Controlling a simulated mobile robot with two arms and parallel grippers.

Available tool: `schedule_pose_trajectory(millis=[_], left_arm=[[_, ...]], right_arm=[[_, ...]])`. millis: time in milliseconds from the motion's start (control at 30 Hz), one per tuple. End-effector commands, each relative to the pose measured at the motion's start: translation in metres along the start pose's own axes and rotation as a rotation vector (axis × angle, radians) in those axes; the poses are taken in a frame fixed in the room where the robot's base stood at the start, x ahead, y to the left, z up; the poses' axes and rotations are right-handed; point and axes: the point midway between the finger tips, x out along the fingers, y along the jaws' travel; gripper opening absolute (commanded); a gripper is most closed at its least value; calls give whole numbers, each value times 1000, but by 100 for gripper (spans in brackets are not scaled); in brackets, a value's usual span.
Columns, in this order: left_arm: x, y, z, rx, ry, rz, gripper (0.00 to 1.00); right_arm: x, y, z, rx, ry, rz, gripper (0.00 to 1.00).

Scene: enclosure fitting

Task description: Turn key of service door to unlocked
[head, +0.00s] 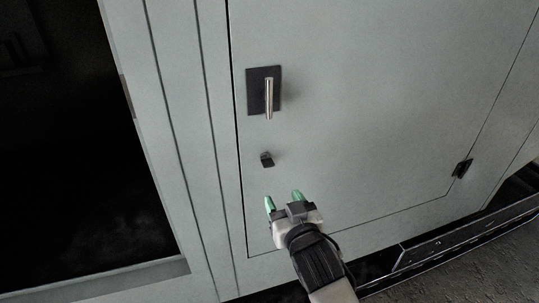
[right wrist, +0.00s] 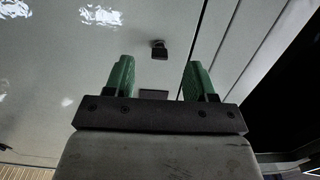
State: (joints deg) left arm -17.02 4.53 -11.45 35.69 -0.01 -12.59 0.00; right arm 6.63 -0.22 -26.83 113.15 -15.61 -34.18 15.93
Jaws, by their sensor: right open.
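The service door (head: 370,90) is a flat grey panel and is closed in its frame. A small dark key (head: 266,159) sits on it below the door handle (head: 269,97), which has a dark plate and a metal lever. My right gripper (head: 284,197) is open and empty, just below the key in the head view. In the right wrist view, the green fingers (right wrist: 159,80) stand apart, with the key (right wrist: 159,49) beyond them and apart from them. The key's exact turn is too small to tell. My left gripper is not in view.
A dark opening (head: 70,150) lies left of the door frame. A black hinge (head: 462,168) is at the door's right edge. A dark rail (head: 450,245) runs along the bottom above the floor. The door face around the key is clear.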

Motion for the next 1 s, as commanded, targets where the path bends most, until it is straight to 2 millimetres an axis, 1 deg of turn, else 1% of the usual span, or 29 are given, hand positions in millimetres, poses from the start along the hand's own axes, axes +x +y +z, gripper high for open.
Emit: schedule_pose_trajectory(millis=[33, 100, 167, 267, 500, 700, 833, 1000], left_arm=[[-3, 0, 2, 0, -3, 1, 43], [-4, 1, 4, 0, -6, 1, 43], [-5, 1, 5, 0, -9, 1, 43], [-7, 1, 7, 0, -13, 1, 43], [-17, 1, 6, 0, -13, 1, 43], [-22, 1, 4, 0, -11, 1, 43], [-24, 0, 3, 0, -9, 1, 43], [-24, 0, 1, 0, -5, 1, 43]], right_arm=[[-4, -2, -19, 4, 31, -2, 55], [-5, -3, -32, 7, 55, -3, 55], [-3, -3, -36, 8, 63, -3, 55], [8, -3, -38, 7, 64, -3, 55], [52, -4, -41, 7, 62, -4, 55], [83, -4, -41, 7, 62, -3, 55], [94, -3, -41, 8, 62, -3, 55], [100, -3, -41, 9, 62, -3, 55]])
